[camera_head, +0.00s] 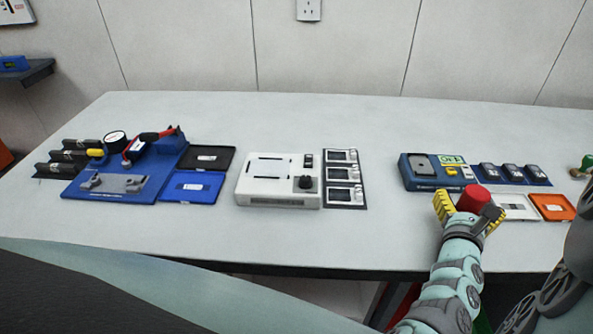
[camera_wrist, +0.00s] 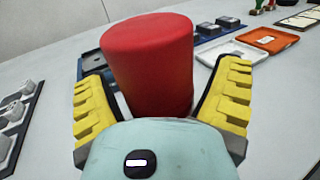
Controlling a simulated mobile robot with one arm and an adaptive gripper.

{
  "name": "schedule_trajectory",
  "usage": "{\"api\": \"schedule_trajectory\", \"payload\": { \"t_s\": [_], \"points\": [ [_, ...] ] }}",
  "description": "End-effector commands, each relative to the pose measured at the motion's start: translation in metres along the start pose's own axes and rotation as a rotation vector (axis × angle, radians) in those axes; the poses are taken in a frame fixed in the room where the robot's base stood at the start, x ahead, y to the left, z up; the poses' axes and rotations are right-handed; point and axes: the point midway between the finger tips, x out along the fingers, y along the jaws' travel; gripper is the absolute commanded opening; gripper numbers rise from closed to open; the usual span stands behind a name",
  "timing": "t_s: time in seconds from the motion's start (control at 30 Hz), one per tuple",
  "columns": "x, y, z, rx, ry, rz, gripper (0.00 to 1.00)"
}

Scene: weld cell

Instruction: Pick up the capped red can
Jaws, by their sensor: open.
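The red can (camera_head: 473,197) is at the right part of the table, with its lower part hidden by my gripper (camera_head: 468,211). In the wrist view the can (camera_wrist: 150,65) is a large, plain red cylinder standing between the two yellow-padded fingers of my gripper (camera_wrist: 163,78). The fingers are open, one on each side of it. A narrow gap shows on the right side; whether the left finger touches it I cannot tell. The can's base is hidden behind my wrist, and I cannot make out a separate cap.
Close behind the can is a blue device (camera_head: 420,181) with small dark units (camera_head: 512,173) beside it. A white tray (camera_head: 517,214) and an orange tray (camera_head: 553,206) lie to the right. A white box (camera_head: 279,200) stands mid-table.

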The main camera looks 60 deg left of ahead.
Motion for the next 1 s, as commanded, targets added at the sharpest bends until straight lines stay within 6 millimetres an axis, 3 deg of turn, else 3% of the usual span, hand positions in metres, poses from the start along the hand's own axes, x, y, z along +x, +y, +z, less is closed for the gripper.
{"api": "schedule_trajectory", "payload": {
  "t_s": [0.07, 0.9, 1.0],
  "points": [
    [-0.0001, 0.0016, -0.0001, 0.000, 0.000, 0.003, 0.90],
    [-0.0002, 0.0003, -0.0003, 0.000, 0.001, 0.000, 0.03],
    [-0.0002, 0.0001, -0.0002, 0.000, 0.001, -0.001, 0.00]
  ]
}}
